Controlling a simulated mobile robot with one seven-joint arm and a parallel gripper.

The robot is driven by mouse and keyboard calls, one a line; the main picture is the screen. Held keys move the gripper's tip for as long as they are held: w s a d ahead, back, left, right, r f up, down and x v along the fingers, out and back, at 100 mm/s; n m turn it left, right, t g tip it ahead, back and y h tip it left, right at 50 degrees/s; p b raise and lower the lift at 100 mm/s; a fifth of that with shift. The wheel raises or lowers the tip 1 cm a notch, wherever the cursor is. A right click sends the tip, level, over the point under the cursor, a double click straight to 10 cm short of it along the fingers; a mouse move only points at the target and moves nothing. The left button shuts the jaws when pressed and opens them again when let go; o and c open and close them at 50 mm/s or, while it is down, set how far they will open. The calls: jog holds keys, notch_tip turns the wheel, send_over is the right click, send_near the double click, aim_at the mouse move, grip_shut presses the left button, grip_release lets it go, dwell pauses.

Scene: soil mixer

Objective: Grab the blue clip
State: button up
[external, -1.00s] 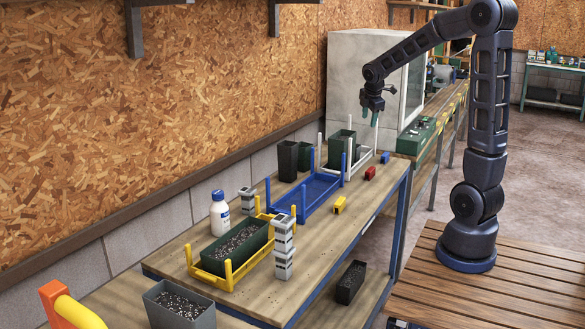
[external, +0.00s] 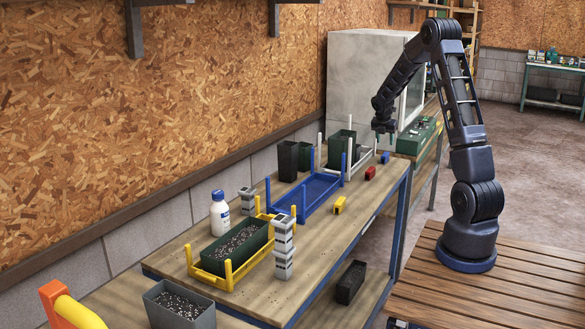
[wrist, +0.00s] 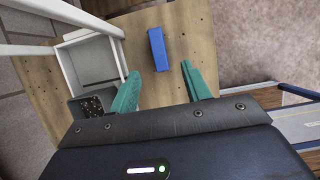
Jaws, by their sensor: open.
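The blue clip (external: 385,157) is a small blue block on the wooden table near its far right end. In the wrist view the blue clip (wrist: 158,49) lies on the bare wood, ahead of and between the two green fingers. My gripper (external: 385,137) is above the clip in the external view, apart from it. In the wrist view my gripper (wrist: 160,92) is open, with its fingers wide apart and nothing between them.
A red clip (external: 370,173) and a yellow clip (external: 339,205) lie along the table's right side. A white rack (external: 362,155) with upright posts stands left of the blue clip. A blue tray (external: 306,193) is nearer. A green box (external: 418,136) stands right of the table.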

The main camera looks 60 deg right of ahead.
aim_at(385, 154)
jog(key=x, duration=1)
jog(key=shift+w+f, duration=0.1)
jog(key=shift+f, duration=0.05)
grip_shut()
